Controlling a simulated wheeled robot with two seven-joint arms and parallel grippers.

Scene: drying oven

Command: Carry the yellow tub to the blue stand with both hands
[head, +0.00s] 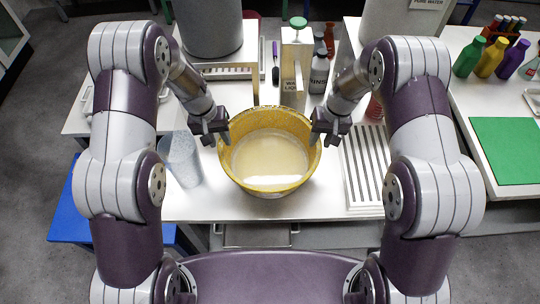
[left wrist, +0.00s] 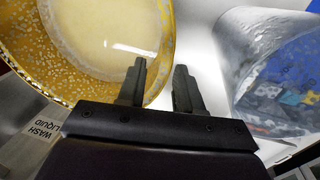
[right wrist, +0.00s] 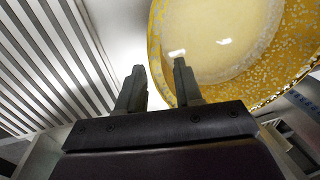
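The yellow tub (head: 236,172), speckled and holding a pale liquid, sits upright on the white bench. The blue stand (head: 68,222) is low at the left, partly hidden by my left arm. My left gripper (head: 218,139) is at the tub's left rim. In the left wrist view its fingers (left wrist: 160,85) are apart, one over the tub (left wrist: 165,50) and one outside. My right gripper (head: 323,139) is at the right rim. In the right wrist view its fingers (right wrist: 160,82) are also apart, with the rim (right wrist: 155,45) between them. Contact with the rim is unclear.
A clear, bluish container (head: 181,160) stands close to the tub's left. A slatted white rack (head: 363,170) lies to its right. A wash liquid box (head: 293,75) and a grey bottle (head: 319,75) stand behind. A green mat (head: 508,148) lies on the right table.

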